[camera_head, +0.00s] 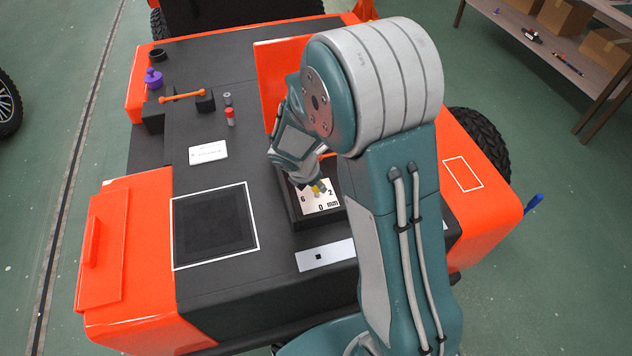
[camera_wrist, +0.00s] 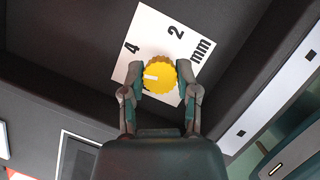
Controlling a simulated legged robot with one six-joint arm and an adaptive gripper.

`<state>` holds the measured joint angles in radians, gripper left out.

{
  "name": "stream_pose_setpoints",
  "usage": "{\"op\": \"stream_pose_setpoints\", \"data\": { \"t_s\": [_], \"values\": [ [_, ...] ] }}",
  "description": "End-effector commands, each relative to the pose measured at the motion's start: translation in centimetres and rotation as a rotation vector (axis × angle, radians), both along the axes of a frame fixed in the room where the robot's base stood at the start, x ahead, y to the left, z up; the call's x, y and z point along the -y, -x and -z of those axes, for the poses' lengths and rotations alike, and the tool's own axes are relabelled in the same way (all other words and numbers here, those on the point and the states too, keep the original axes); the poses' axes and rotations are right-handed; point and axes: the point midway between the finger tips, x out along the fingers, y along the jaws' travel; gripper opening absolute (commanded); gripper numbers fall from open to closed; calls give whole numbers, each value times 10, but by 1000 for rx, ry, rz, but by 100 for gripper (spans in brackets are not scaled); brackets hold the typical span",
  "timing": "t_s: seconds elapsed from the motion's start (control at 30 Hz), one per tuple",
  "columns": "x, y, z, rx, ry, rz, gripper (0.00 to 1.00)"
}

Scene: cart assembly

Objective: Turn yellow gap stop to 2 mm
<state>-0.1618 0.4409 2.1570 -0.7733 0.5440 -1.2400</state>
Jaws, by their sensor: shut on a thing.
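The yellow gap stop (camera_wrist: 164,70) is a round ribbed knob on a white dial plate (camera_wrist: 150,35). Its white mark points left in the wrist view, below the printed 4 and away from the 2 at upper right. My gripper (camera_wrist: 158,80) is shut on the knob, one finger at its left side and one at its right. The fingers hide part of the plate. In the head view the knob (camera_head: 318,187) shows small and yellow under my gripper, with 6, 2, 0 and mm readable on the plate.
The dial sits in a dark raised-wall tray (camera_head: 296,212) on the cart top. A white label strip (camera_head: 326,255) lies in front of it, and a black square panel (camera_head: 214,226) lies left. An orange-handled lever (camera_head: 182,97), purple knob (camera_head: 153,78) and red peg (camera_head: 230,117) stand farther back.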

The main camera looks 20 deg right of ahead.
Motion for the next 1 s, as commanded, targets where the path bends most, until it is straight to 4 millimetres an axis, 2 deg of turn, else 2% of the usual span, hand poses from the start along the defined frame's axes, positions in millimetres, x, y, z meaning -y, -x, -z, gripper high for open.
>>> {"op": "stream_pose_setpoints", "data": {
  "t_s": [0.37,1.0],
  "values": [
    [-1,-3,-1,5,-2,151,0],
    [-1,-4,-1,8,-4,747,0]
  ]
}}
